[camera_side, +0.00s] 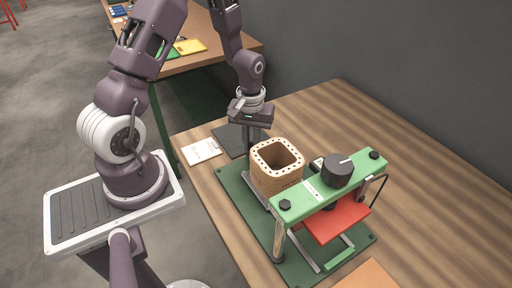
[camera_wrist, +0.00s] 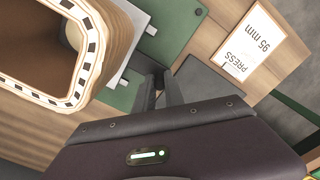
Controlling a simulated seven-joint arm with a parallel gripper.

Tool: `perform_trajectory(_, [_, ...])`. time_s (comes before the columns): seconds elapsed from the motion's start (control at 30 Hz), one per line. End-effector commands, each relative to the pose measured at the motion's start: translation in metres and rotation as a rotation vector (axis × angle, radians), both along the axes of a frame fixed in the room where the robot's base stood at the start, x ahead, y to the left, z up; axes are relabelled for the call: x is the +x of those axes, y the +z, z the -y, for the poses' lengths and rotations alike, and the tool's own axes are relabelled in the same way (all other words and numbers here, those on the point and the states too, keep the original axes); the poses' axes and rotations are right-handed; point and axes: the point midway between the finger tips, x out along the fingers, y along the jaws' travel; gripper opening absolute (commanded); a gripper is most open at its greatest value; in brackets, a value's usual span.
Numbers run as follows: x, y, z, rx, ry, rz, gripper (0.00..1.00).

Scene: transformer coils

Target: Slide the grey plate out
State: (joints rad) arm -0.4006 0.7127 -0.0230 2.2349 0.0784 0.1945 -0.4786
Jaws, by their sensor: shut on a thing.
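The grey plate (camera_side: 254,188) is light and flat and shows only as an edge under the wooden coil former (camera_side: 276,172) in the side view. Its edge also shows in the wrist view (camera_wrist: 128,70), beside the coil former (camera_wrist: 88,80). The coil former is a hollow, rounded-square block standing upright left of the press. My gripper (camera_side: 252,146) points down behind the coil former. In the wrist view its fingers (camera_wrist: 160,88) are close together at the plate's end. It is shut on the plate; the exact contact is mostly hidden.
The green press bridge (camera_side: 318,195) with a black knob and red platen (camera_side: 338,218) stands right of the coil former on a green base (camera_side: 232,182). A dark grey mat (camera_side: 229,136) and a "PRESS 95 mm" card (camera_side: 202,151) lie at the left.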

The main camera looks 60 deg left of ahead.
Motion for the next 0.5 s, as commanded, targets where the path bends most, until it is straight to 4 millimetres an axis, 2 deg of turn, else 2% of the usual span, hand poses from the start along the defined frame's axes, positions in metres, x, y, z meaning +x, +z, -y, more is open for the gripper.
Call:
perform_trajectory(0.33, [0.0004, 0.0000, -0.0008, 0.000, 0.000, 0.001, 0.00])
perform_trajectory(0.37, [0.0004, 0.0000, -0.0008, 0.000, 0.000, 0.001, 0.20])
perform_trajectory(0.4, [0.0004, 0.0000, -0.0007, 0.000, 0.000, 0.001, 0.28])
perform_trajectory(0.43, [0.0004, 0.0000, -0.0007, 0.000, 0.000, 0.001, 0.34])
perform_trajectory(0.5, [0.0003, -0.0001, -0.0007, 0.000, 0.000, 0.000, 0.36])
